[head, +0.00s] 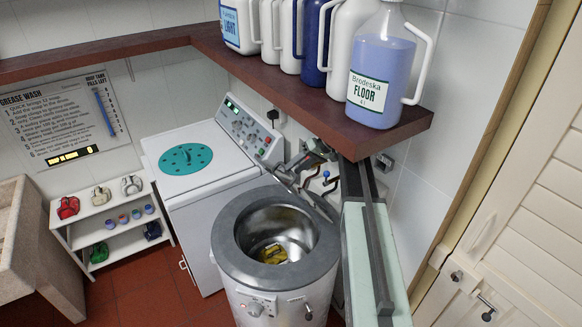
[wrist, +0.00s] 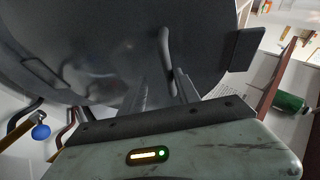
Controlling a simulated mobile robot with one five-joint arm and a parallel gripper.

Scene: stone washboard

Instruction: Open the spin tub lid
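The spin tub (head: 228,240) is the round grey-rimmed drum at the front in the head view. Its mouth is uncovered and yellow cloth (head: 273,254) lies inside. A large dark grey disc, which looks like the spin tub lid (wrist: 80,60), fills the upper wrist view. In the head view narrow grey plates stand behind the tub's right rim, seemingly the lid seen nearly edge-on. A bar handle (wrist: 165,48) sticks out from the disc. My gripper (wrist: 160,82) has its two fingers apart, close to the disc, with the handle's end near them. Contact cannot be told.
A white washer with a teal round lid (head: 186,159) stands behind left. A red-brown shelf (head: 290,92) with several bottles overhangs the back. Blue-knobbed pipework (wrist: 40,132) is close to my gripper. A louvred door (head: 530,220) stands at right; red floor lies left.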

